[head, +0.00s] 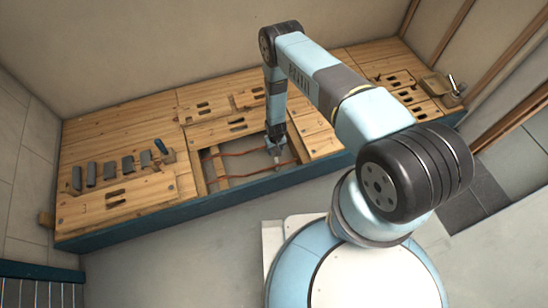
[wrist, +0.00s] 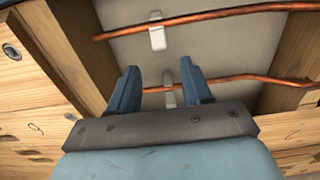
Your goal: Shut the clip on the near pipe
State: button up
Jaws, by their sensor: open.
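Two copper pipes cross a recess in the wooden bench. A small pale clip (wrist: 157,37) sits at that pipe, above and ahead of my fingertips. A second pale clip (wrist: 168,98) sits at the other pipe (wrist: 235,80), between my fingers in the picture. I cannot tell whether either clip is open or shut. My gripper (wrist: 160,76) is open and empty, pointing down into the recess in the head view (head: 277,152).
Wooden walls frame the recess; one side rail (wrist: 62,50) stands left of my fingers. A small tray (head: 440,87) stands far right.

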aim_at(276, 160)
jog(key=shift+f, duration=3.75)
